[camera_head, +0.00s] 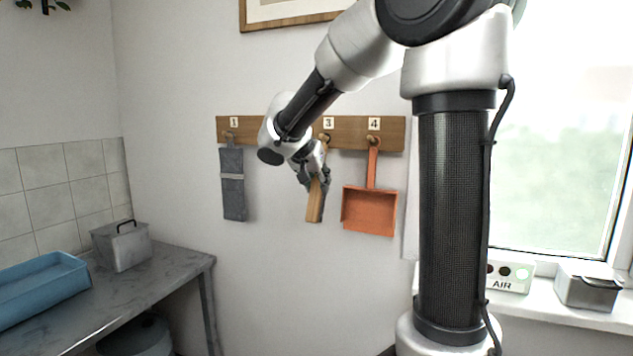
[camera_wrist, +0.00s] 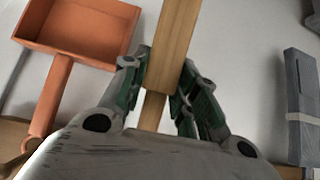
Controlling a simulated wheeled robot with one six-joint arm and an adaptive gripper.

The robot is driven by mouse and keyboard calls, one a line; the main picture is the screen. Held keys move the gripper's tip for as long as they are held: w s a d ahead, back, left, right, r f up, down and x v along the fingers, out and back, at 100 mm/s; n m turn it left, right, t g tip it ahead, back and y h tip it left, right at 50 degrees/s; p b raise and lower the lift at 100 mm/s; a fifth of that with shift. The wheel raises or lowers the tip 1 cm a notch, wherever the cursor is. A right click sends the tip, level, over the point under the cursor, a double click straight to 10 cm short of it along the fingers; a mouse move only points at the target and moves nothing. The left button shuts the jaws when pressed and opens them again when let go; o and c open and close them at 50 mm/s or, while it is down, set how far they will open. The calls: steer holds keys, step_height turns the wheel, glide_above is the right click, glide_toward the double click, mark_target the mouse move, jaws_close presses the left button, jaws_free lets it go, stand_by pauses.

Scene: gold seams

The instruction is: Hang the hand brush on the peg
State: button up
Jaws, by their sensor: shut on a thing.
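The hand brush (camera_head: 315,206), a light wooden piece, hangs down in front of the wall below the peg board (camera_head: 352,134). My gripper (camera_head: 314,178) is shut on it around its middle. In the wrist view the brush (camera_wrist: 176,40) runs between the green-padded fingers (camera_wrist: 160,92). Its narrow upper end lies close to the peg (camera_head: 325,138) under number 3. I cannot tell whether it is on that peg or only in front of it. My wrist hides the board's second place.
An orange dustpan (camera_head: 369,209) hangs under number 4, right of the brush. A grey strapped item (camera_head: 233,185) hangs under number 1. A blue tray (camera_head: 40,290) and grey lidded box (camera_head: 122,247) stand on the left counter. A window sill is at right.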

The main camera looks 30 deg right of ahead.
stand_by(0.4)
steer(key=o, duration=1.2)
steer(key=shift+c, duration=0.2)
steer(key=v, duration=1.2)
steer(key=s+a+f+n+g+y, duration=0.1)
steer(key=s+f+n+g+y, duration=0.15)
steer(key=s+f+n, duration=0.55)
steer(key=s+d+f+n+t+y, duration=0.1)
steer(key=s+f+y, duration=0.1)
steer(key=s, duration=0.6)
steer(key=s+f+n+y, duration=0.1)
steer(key=s+f+y, duration=0.1)
steer(key=s+f, duration=0.3)
steer(key=s, duration=0.3)
steer(key=shift+s+d+f+t, duration=0.2)
steer(key=shift+s+d+t, duration=0.15)
steer(key=shift+s+d, duration=0.05)
